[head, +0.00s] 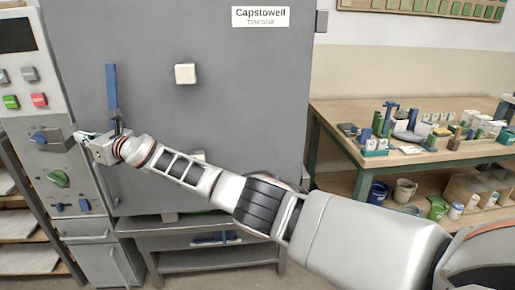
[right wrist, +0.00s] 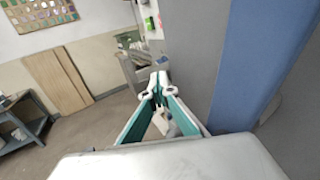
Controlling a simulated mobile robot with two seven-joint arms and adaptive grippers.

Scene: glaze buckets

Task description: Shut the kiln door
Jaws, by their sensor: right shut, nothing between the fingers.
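The kiln door (head: 245,90) is a large grey panel with a white "Capstowell" label, filling the middle of the head view. A blue upright handle (head: 112,88) is on its left side. I cannot tell whether the door is fully closed. My right arm reaches across the door, and my right gripper (head: 84,137) is shut and empty beside the handle's lower end, near the control panel. In the right wrist view, the fingertips (right wrist: 158,78) meet, with the blue handle (right wrist: 248,65) and grey door to their right. My left gripper is out of view.
A control panel (head: 55,160) with knobs and buttons stands at the left. A low grey stand (head: 215,260) is below the door. A wooden workbench (head: 345,112) with glaze items and buckets is at the right. Shelves (head: 20,230) stand at far left.

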